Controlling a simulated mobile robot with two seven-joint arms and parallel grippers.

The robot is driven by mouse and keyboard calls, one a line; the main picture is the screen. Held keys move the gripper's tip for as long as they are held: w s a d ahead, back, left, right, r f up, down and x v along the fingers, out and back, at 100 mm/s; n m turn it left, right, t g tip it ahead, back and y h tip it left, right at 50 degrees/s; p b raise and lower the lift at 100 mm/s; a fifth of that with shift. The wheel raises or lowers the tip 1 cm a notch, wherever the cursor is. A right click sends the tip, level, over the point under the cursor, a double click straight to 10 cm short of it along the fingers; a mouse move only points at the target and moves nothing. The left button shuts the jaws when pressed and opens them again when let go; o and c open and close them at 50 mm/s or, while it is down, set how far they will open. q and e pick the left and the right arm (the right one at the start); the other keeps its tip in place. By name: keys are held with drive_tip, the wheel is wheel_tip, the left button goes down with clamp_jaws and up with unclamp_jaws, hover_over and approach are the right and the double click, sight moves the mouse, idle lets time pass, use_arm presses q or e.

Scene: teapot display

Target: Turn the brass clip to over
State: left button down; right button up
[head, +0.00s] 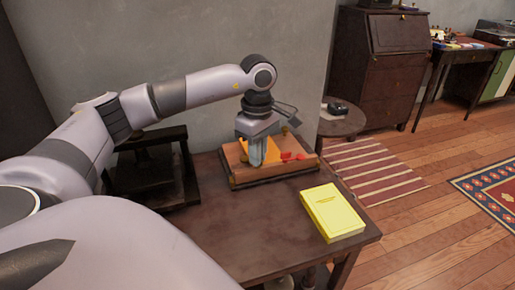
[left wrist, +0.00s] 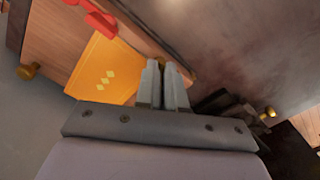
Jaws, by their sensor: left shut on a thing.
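My left gripper (head: 263,162) points down over a wooden board (head: 290,171) on the dark table. Its fingers are close together at the board's edge, and they show in the left wrist view (left wrist: 161,66). It is shut on the brass clip, which the fingers mostly hide. An orange card (left wrist: 106,70) with yellow diamonds lies on the board left of the fingers in that view. A red piece (left wrist: 98,17) lies beyond the card. My right gripper is not in view.
A yellow book (head: 331,212) lies on the table (head: 250,222) to the right of the board. A dark stand (head: 152,172) is at the left, near my arm. The table front is clear. A round side table (head: 345,122) stands behind.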

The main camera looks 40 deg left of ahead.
use_arm(q)
drive_tip(key=m, duration=0.3)
drive_tip(key=shift+r+m+p, duration=0.1)
drive_tip(key=shift+m+p, duration=0.2)
drive_tip(key=shift+p, duration=0.05)
drive_tip(key=shift+m, duration=1.4)
drive_tip(key=shift+d, duration=0.1)
drive_tip(key=c, duration=1.2)
unclamp_jaws()
drive_tip(key=shift+c, duration=0.2)
wheel_tip(320, 180, up, 7)
drive_tip(key=shift+r+p, duration=0.1)
drive_tip(key=shift+p, duration=0.55)
